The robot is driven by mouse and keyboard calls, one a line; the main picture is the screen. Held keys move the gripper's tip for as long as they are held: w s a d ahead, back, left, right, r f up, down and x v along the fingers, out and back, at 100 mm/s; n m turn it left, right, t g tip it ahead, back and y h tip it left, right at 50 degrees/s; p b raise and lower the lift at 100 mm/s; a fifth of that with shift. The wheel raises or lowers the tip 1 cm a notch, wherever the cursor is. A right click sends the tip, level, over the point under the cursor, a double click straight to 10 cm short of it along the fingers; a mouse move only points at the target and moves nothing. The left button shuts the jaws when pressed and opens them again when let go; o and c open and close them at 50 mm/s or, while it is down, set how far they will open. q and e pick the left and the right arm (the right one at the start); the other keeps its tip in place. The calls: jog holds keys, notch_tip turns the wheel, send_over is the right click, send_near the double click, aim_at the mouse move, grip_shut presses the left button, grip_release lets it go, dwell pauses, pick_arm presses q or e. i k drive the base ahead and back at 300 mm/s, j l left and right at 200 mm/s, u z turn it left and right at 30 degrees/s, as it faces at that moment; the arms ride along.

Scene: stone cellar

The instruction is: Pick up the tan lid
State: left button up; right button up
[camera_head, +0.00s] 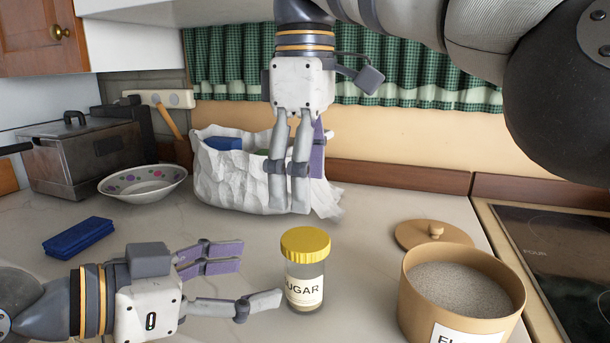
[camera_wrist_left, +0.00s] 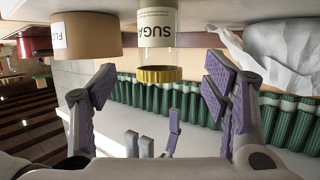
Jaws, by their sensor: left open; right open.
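The tan lid (camera_head: 424,236), a round disc with a small knob, lies on the counter behind the tan flour canister (camera_head: 420,300), whose rim hides part of its near edge. I cannot make out the lid in the left wrist view. My left gripper (camera_head: 262,272) is open and empty, low over the counter to the left of the sugar jar (camera_head: 304,288). In the left wrist view (camera_wrist_left: 158,90) the jar stands ahead between its fingers. My right gripper (camera_head: 298,200) is open and empty, pointing down in front of the white sack. Both are well left of the lid.
The yellow-capped sugar jar stands between my left gripper and the canister. A white crumpled sack (camera_head: 228,180), a patterned bowl (camera_head: 143,183) and a blue sponge (camera_head: 78,238) stand left and behind. A black stovetop (camera_head: 560,260) is at right. Counter between jar and lid is clear.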

aim_at(409, 234)
jog(key=k+j, duration=0.2)
jog(key=j, duration=0.2)
jog(key=k+j, duration=0.2)
jog(key=j, duration=0.2)
jog(key=k+j, duration=0.2)
jog(key=j, duration=0.15)
